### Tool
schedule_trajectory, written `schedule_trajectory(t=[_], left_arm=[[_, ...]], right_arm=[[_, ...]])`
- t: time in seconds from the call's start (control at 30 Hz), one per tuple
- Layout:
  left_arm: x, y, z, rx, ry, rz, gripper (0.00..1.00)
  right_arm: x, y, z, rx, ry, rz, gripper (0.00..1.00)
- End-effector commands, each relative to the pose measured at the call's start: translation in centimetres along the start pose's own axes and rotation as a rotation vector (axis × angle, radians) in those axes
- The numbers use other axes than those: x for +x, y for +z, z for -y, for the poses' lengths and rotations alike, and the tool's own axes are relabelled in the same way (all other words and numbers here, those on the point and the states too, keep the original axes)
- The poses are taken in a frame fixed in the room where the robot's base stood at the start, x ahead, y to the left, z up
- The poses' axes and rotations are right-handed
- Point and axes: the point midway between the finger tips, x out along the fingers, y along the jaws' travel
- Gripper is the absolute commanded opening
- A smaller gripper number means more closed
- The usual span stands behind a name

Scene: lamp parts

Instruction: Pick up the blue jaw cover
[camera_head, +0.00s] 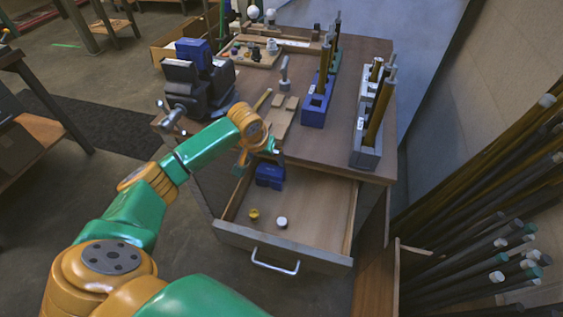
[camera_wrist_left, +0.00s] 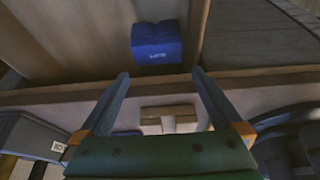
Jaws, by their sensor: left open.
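A blue jaw cover (camera_head: 270,175) lies in the open drawer (camera_head: 330,200) near its back left corner; it also shows in the left wrist view (camera_wrist_left: 157,44), beyond my fingertips. A second blue block (camera_head: 193,50) sits on the dark vise (camera_head: 200,85) on the tabletop. My left gripper (camera_head: 259,159) is open and empty, close to the drawer cover in the head view. In the left wrist view its fingers (camera_wrist_left: 161,76) are spread wide, with the cover apart from them. My right gripper is not in view.
The drawer also holds a small yellow part (camera_head: 253,215) and a white-topped part (camera_head: 282,222). The workbench (camera_head: 335,155) edge lies by my gripper. Blue (camera_head: 316,108) and grey (camera_head: 364,143) racks with upright rods stand on the bench. The drawer's right side is clear.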

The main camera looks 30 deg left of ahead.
Motion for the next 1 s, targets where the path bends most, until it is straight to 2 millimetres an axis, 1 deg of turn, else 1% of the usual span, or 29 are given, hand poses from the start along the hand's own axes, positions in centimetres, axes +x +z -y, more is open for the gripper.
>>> schedule_trajectory(t=[0.07,0.17,0.27,0.37,0.4,0.43,0.53,0.7,0.73,0.77,0.8,0.87,0.9,0.97,1.0], left_arm=[[0.2,0.0,-0.1,0.000,0.002,0.001,1.00],[1.3,0.1,-0.1,0.000,0.001,0.002,1.00],[3.0,0.3,-0.3,-0.001,0.001,0.004,1.00],[5.1,0.7,-0.6,0.000,0.000,0.002,1.00],[6.0,0.7,-0.6,0.000,0.001,0.002,1.00],[6.5,0.7,-0.5,-0.001,0.000,0.002,1.00],[7.2,0.6,-0.5,0.001,0.000,0.001,1.00],[7.1,0.6,-0.5,0.002,0.000,0.000,1.00],[7.1,0.6,-0.5,0.002,0.000,0.000,0.97],[7.1,0.6,-0.5,0.002,0.000,0.000,0.89],[7.1,0.6,-0.5,0.002,0.000,0.000,0.78],[7.1,0.6,-0.5,0.002,0.000,0.000,0.62],[7.1,0.6,-0.5,0.002,0.000,0.000,0.51],[7.1,0.6,-0.5,0.002,0.000,0.000,0.35],[7.1,0.6,-0.5,0.002,0.000,0.000,0.24]], right_arm=[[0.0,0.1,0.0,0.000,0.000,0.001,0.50],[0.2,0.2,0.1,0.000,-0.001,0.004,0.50],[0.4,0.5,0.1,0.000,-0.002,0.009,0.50],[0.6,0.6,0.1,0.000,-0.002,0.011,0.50],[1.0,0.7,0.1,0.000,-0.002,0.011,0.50],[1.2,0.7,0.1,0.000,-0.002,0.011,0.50],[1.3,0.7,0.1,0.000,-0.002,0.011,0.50],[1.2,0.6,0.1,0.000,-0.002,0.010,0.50],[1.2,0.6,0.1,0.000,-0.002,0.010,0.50],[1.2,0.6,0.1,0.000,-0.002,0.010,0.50],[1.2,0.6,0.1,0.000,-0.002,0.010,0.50],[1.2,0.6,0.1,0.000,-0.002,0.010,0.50],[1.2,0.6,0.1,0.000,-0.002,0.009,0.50],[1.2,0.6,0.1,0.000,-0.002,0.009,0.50],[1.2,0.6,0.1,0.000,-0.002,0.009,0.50]])
